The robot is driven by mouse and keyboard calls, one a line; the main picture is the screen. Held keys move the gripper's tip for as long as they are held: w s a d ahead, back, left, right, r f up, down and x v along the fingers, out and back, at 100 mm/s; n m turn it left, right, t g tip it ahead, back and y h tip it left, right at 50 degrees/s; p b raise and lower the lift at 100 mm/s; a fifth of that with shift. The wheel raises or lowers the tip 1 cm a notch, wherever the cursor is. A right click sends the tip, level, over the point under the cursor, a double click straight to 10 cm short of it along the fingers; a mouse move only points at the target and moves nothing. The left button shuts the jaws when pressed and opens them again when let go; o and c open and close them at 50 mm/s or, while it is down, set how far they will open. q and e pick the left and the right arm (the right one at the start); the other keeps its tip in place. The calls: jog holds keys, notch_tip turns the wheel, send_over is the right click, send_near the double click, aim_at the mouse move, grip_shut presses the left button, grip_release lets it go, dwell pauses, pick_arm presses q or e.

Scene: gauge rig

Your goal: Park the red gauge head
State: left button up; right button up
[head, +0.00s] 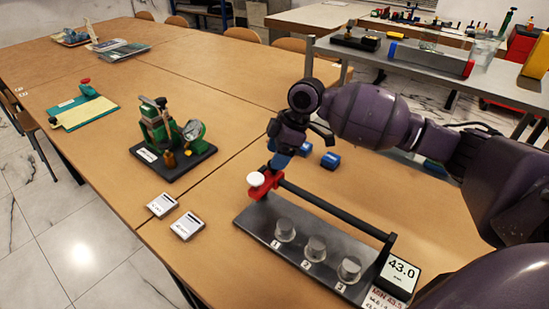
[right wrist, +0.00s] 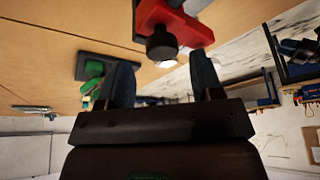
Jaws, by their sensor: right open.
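The red gauge head (head: 265,184) with a white top sits at the left end of the black rail (head: 335,212) on the gauge rig. My right gripper (head: 279,163) is right at the head, just above and behind it in the head view. In the right wrist view the red head (right wrist: 180,22), with a dark round knob below it, lies just beyond my open fingertips (right wrist: 162,62). No grip on it shows; whether a finger touches it I cannot tell. The display (head: 401,273) reads 43.0. My left gripper is out of view.
Three numbered grey cylinders (head: 317,248) stand on the rig's dark base (head: 255,224). A partly hidden label lies by the display. Two small cards (head: 187,226) and a green device (head: 170,140) on a black plate are to the left. Blue blocks (head: 330,160) lie behind.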

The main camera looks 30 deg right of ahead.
jog(key=p+v, duration=0.1)
jog(key=v, duration=0.7)
jog(key=shift+r, duration=0.2)
jog(key=shift+s, duration=0.1)
